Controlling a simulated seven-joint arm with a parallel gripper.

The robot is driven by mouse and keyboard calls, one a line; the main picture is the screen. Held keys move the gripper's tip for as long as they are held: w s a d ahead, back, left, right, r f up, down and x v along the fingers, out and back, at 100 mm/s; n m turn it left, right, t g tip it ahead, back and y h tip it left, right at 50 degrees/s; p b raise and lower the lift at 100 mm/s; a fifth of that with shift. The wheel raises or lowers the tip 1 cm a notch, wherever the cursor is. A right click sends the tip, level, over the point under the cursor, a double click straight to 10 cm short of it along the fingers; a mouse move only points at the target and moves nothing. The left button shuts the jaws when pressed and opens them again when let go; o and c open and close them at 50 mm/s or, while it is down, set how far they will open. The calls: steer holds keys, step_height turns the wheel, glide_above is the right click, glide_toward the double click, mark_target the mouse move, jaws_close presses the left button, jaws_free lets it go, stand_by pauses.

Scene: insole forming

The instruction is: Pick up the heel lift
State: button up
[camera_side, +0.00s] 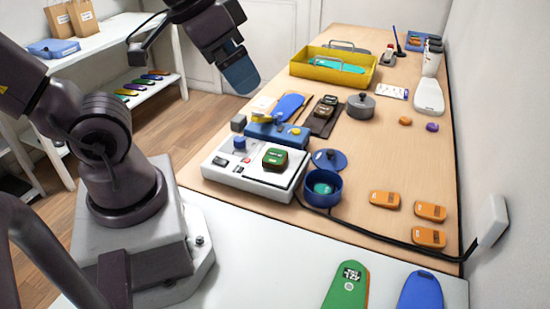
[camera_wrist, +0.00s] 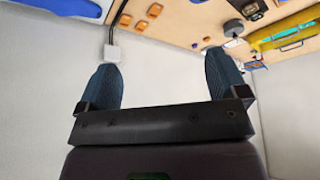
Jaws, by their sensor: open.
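Several small labelled pads have the size of a heel lift; I cannot tell which one the task names. A green pad (camera_side: 275,158) lies on the white machine (camera_side: 245,184). Orange pads (camera_side: 428,211) lie on the right of the table and also show at the top of the wrist view (camera_wrist: 145,16). Dark pads (camera_side: 325,106) lie on a brown mat behind the machine. My gripper (camera_side: 241,76) is raised above and behind the machine, left of the table, clear of all pads. In the wrist view its two blue fingers (camera_wrist: 160,70) stand apart with nothing between them.
A blue pot (camera_side: 323,189) with its lid (camera_side: 329,159) stands beside the machine. A grey lidded pot (camera_side: 361,106) and a yellow tray (camera_side: 334,72) are farther back. A black cable (camera_side: 390,240) crosses to the wall. Green (camera_side: 345,288) and blue (camera_side: 420,291) insoles lie in front.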

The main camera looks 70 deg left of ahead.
step_height(320, 180, down, 5)
steer(key=w+a+n+g, duration=0.2)
steer(key=w+a+g, duration=0.1)
steer(key=n+g, duration=0.2)
steer(key=n, duration=2.4)
glide_above(275, 156)
step_height(275, 156, down, 12)
steer(key=f, duration=0.6)
steer(key=shift+s+a+f, duration=0.1)
steer(key=shift+s+f, duration=0.1)
steer(key=shift+f, duration=0.1)
steer(key=shift+w+f, duration=0.15)
steer(key=shift+f, duration=1.3)
steer(key=shift+w+f, duration=0.1)
steer(key=shift+f, duration=1.35)
steer(key=c, duration=1)
